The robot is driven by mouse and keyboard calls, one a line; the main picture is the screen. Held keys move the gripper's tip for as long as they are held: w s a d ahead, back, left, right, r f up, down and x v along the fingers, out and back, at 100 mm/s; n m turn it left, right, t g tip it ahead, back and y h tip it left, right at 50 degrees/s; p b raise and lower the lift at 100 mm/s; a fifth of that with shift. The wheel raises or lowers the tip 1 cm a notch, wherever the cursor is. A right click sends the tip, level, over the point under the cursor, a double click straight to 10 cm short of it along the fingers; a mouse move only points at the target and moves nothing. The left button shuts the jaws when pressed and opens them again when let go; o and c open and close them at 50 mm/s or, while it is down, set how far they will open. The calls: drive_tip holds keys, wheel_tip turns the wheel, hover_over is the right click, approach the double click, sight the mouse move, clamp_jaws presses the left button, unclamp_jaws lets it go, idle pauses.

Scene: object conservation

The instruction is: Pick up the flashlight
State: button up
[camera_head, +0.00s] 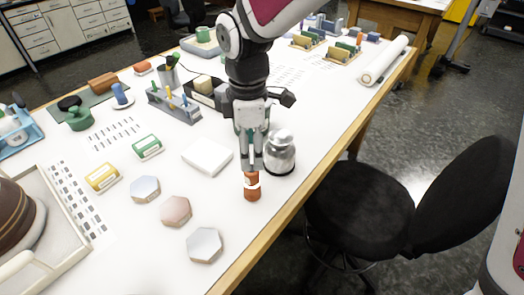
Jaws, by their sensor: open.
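My gripper (251,164) points straight down over the white table, near its right front edge, and is open. Just below its fingertips is a small upright orange-red cylinder (252,187) with a white band. Its upper end is partly hidden by the fingers, and I cannot tell whether they touch it. No thing shows plainly as a flashlight; this cylinder may be it, but I cannot be sure. A silver, shiny jar (281,155) stands close beside the gripper on the right.
A white slab (208,157) lies left of the gripper. Three hexagonal blocks (176,211) lie nearer the front. Yellow (102,177) and green (147,146) boxes lie further left. A rack (174,107) stands behind. A black chair (375,210) is beside the table's wooden edge (290,195).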

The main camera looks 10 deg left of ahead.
sight(252, 178)
wheel_tip(252, 178, down, 6)
drive_tip(key=shift+r, duration=0.2)
drive_tip(key=f+p, duration=0.1)
drive_tip(key=f, duration=0.3)
drive_tip(key=shift+s+p, duration=0.4)
drive_tip(key=shift+w+f, duration=0.1)
drive_tip(key=shift+f, duration=0.5)
drive_tip(key=c, duration=1.3)
